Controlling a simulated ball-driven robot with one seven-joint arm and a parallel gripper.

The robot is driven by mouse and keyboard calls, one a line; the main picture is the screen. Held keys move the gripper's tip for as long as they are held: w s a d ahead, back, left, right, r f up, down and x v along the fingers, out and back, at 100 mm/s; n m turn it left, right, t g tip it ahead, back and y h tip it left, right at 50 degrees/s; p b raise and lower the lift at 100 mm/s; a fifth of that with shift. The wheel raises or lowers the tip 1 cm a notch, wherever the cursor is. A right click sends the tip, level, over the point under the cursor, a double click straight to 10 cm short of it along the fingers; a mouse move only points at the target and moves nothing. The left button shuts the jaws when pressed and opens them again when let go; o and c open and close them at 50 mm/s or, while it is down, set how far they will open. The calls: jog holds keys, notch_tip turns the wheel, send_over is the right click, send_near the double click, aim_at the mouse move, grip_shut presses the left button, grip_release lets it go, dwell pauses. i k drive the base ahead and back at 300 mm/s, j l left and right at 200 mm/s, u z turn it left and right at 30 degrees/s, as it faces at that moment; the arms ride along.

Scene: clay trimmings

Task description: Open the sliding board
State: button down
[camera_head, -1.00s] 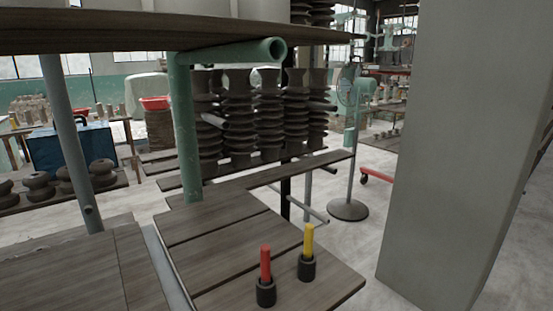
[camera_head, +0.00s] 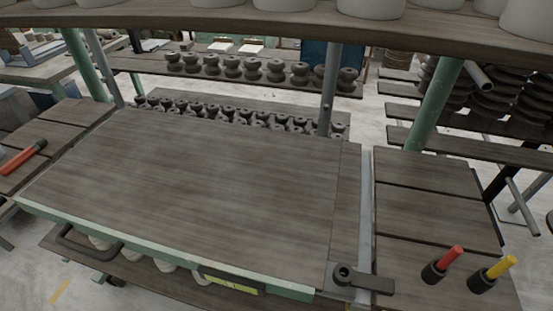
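A wide wooden board (camera_head: 200,185) lies flat across the middle of the bench, with a pale green front edge (camera_head: 150,247). A dark bar handle (camera_head: 88,243) is at the front left, below that edge. A dark latch-like fitting (camera_head: 358,278) sits at the board's front right corner. Pale rounded objects show in the space under the front edge, partly hidden. I cannot tell which part slides. My gripper is not in view.
Red (camera_head: 442,264) and yellow (camera_head: 491,274) handled tools stand on the right side shelf. A red-handled tool (camera_head: 22,157) lies at the left. A shelf (camera_head: 250,28) with pale pots overhangs the board. Green and grey posts rise at both sides. Dark insulator-like pieces line racks behind.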

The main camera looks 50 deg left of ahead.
aim_at(257, 211)
jog(key=u, duration=2)
jog(key=k+l+z, duration=0.15)
jog(key=l, duration=0.25)
jog(key=i, duration=0.05)
